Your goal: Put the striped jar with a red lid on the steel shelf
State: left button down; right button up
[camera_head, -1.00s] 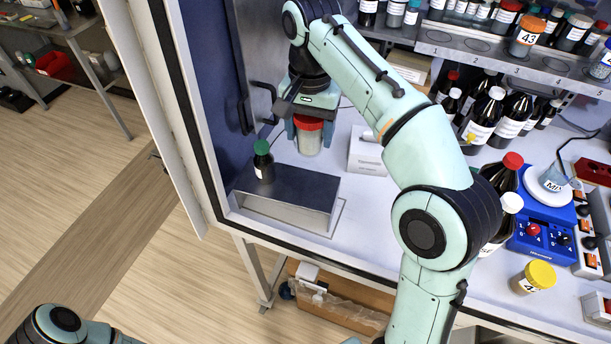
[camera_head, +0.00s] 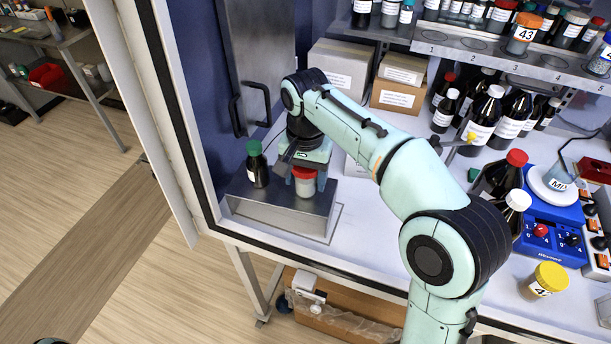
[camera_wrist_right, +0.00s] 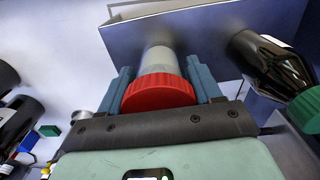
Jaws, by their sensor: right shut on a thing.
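The jar with a red lid (camera_head: 305,186) has a pale grey body; I cannot make out stripes. My right gripper (camera_head: 306,176) is shut on it, with a finger on each side of the lid. The jar is upright over the right part of the steel shelf (camera_head: 272,198), a low metal stand at the front left of the enclosure. The right wrist view also shows the jar's lid (camera_wrist_right: 158,93) between the fingers and the shelf (camera_wrist_right: 205,38) beyond. I cannot tell whether the jar's base touches the shelf. My left gripper is out of view.
A dark bottle with a green cap (camera_head: 257,164) stands on the shelf's left part, close to the gripper. White boxes (camera_head: 338,72) and a brown box (camera_head: 398,92) stand behind. Dark bottles (camera_head: 482,118) and a blue device (camera_head: 548,236) are on the right.

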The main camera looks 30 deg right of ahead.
jog(key=shift+w+f, duration=0.1)
jog(key=shift+f, duration=0.05)
jog(key=o, duration=1.1)
notch_tip(320, 180, up, 12)
jog(key=p, duration=0.3)
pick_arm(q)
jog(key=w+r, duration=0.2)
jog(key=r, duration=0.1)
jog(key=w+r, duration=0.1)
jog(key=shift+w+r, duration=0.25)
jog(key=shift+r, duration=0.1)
